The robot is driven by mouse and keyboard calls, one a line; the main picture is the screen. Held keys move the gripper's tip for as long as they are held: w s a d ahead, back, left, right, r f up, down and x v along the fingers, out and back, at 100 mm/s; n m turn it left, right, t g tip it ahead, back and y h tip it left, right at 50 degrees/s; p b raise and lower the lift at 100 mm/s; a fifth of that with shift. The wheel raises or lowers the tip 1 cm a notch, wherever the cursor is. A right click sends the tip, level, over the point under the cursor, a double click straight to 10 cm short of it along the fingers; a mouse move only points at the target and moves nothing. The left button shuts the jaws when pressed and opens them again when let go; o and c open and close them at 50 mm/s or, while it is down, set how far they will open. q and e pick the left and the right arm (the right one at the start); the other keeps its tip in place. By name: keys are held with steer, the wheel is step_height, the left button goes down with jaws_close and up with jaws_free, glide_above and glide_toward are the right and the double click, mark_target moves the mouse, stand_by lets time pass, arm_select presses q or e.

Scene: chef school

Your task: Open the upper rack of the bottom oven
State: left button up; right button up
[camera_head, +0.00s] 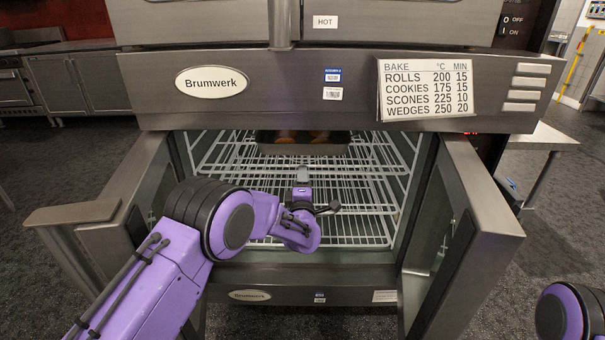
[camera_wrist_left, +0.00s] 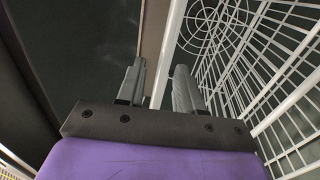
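The bottom oven (camera_head: 213,262) stands with both doors swung outward. Inside it are white wire racks. The upper rack (camera_head: 215,155) is near the top, with a dark pan on it; a lower rack (camera_head: 350,232) shows beneath. My left gripper (camera_head: 303,172) reaches into the opening near the middle, in front of the racks. In the left wrist view its two fingers (camera_wrist_left: 157,78) are apart, and a white rail (camera_wrist_left: 165,50) passes in the gap between them in the picture. I cannot tell whether they touch it. Only part of my right arm shows at lower right; its gripper is out of view.
The left door (camera_head: 118,205) and right door (camera_head: 475,225) stand open on either side of my left arm. The dark pan (camera_head: 300,148) holds brown food. A bake chart (camera_head: 425,88) is on the panel above. A metal table (camera_head: 545,138) stands at right.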

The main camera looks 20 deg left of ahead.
arm_select(q)
steer(key=x, duration=0.4)
steer(key=shift+w, duration=0.15)
arm_select(e)
steer(key=shift+f, duration=0.35)
arm_select(q)
steer(key=shift+c, duration=0.3)
